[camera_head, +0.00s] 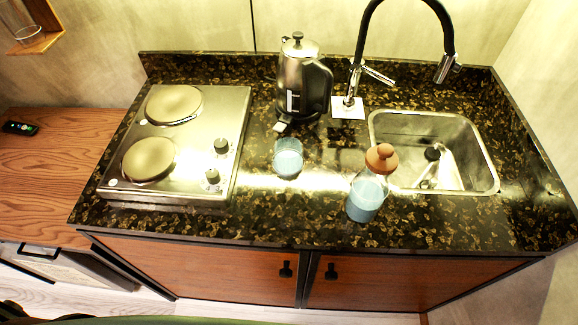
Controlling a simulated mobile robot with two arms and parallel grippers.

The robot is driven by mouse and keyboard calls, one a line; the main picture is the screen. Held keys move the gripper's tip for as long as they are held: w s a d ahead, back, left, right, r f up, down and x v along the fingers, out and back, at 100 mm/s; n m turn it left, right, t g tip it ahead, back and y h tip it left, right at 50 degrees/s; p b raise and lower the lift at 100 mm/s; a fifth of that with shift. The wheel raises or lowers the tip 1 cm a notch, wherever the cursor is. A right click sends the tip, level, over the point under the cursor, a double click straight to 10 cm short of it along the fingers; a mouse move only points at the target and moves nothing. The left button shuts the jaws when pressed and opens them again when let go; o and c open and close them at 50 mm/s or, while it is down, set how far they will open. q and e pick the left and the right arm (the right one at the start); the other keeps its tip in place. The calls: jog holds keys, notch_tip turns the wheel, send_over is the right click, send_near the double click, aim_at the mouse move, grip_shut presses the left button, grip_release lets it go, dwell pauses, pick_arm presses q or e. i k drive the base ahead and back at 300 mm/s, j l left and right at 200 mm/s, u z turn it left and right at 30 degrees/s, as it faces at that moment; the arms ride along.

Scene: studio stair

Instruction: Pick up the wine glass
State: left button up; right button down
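No stemmed wine glass is clearly visible. A clear glass (19,28) stands on a small wooden shelf at the top left corner; it is cut off by the frame edge, so I cannot tell whether it is a wine glass. A short glass tumbler (288,158) with a pale blue tint stands upright on the dark speckled counter (300,222), in front of the kettle. Neither of my grippers is in view.
A two-plate cooker (230,120) is on the counter's left. A kettle (295,82) stands behind the tumbler. A carafe with blue liquid (366,198) and a round stopper stands before the sink (465,124). A black tap (447,30) arches above. A wooden surface (50,170) lies left.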

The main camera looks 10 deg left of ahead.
aim_at(288, 161)
jog(key=l+u, duration=0.35)
jog(key=i+l+u, duration=0.1)
jog(key=l+u, duration=0.3)
